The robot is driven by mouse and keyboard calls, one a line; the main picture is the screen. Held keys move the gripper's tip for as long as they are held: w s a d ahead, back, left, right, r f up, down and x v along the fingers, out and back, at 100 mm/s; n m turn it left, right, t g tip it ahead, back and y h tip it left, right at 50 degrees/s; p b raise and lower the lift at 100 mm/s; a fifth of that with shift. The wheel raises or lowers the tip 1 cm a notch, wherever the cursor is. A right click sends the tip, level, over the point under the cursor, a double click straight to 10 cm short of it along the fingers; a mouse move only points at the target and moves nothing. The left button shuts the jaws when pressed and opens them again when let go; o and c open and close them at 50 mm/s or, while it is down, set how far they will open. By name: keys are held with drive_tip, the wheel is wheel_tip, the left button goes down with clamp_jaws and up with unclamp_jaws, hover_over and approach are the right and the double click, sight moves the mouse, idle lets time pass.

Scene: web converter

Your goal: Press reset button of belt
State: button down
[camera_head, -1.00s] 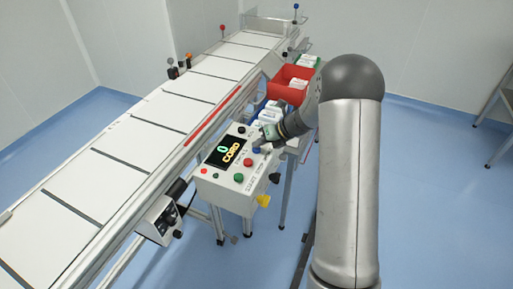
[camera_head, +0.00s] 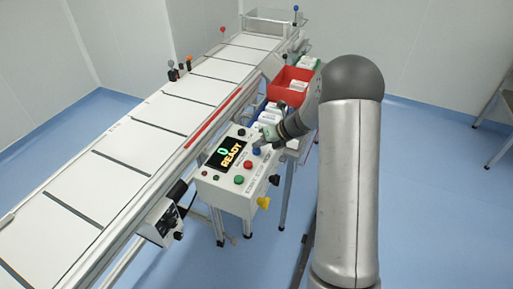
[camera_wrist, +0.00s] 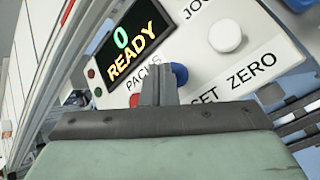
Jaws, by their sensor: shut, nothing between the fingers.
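The control box (camera_head: 222,190) stands beside the belt (camera_head: 170,115), its dark display (camera_head: 228,154) reading 0 and READY. A blue button (camera_head: 256,151) is on its sloped face and partly shows in the wrist view (camera_wrist: 180,73), near lettering that ends in "SET ZERO", partly hidden by my gripper. My gripper (camera_wrist: 157,86) is shut and empty, its fingertips right beside the blue button in the picture. I cannot tell whether they touch it. In the head view my gripper (camera_head: 263,142) is over the right side of the box.
A red button (camera_head: 249,165) and a green button (camera_head: 239,179) are on the box's near side. A white button (camera_wrist: 225,35) is by the "JOG" lettering. A red bin (camera_head: 291,85) with white packs stands behind my gripper.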

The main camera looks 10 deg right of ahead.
sight(260, 150)
drive_tip(key=shift+r, duration=0.4)
wheel_tip(260, 150, up, 5)
drive_tip(key=p, duration=0.5)
drive_tip(key=shift+r, duration=0.1)
idle(0.3)
